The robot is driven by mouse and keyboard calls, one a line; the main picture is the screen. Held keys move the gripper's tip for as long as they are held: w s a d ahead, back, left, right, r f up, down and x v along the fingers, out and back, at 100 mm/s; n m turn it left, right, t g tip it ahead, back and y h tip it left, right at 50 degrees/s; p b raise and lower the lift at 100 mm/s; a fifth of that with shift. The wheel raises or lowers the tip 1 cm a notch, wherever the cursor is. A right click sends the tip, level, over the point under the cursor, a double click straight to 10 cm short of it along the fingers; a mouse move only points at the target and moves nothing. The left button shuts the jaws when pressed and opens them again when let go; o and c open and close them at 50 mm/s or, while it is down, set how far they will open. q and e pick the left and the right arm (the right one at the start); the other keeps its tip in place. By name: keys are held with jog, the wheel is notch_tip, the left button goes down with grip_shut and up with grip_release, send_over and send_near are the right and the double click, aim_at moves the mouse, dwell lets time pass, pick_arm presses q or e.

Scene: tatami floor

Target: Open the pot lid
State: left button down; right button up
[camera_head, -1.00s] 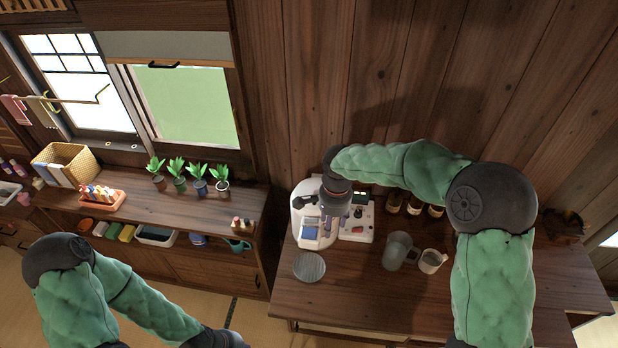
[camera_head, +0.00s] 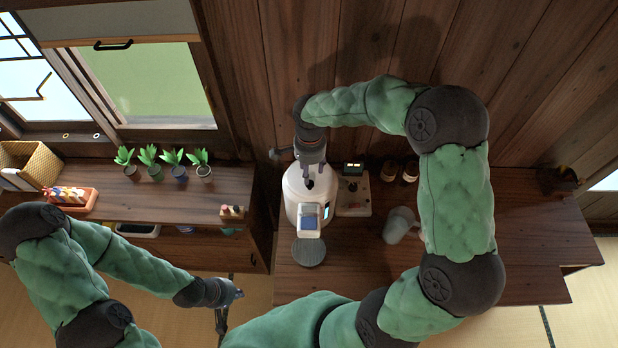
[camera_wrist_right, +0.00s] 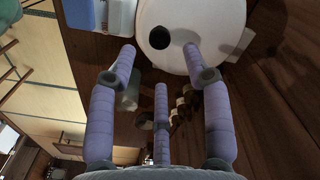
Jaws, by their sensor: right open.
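The white pot (camera_head: 295,212) stands on the wooden table at the left end, with a blue-grey panel on its front. In the right wrist view its round white top (camera_wrist_right: 205,25) shows a dark round spot. I cannot tell whether the lid is shut. My right gripper (camera_head: 316,180) is open and empty above the pot's top, fingers pointing down; its spread fingers also show in the right wrist view (camera_wrist_right: 160,65). My left gripper (camera_head: 225,308) hangs low at the left, away from the table; its finger opening is not clear.
A round grey mat (camera_head: 309,252) lies in front of the pot. A grey-white device (camera_head: 353,198) stands right of it, and a grey mug (camera_head: 401,226) further right. Brown jars (camera_head: 389,171) stand near the wall. Potted plants (camera_head: 162,165) line the left cabinet.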

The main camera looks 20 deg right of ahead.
aim_at(310, 174)
notch_tip(310, 174, down, 6)
jog(key=shift+f, duration=0.1)
dwell(0.4)
grip_shut()
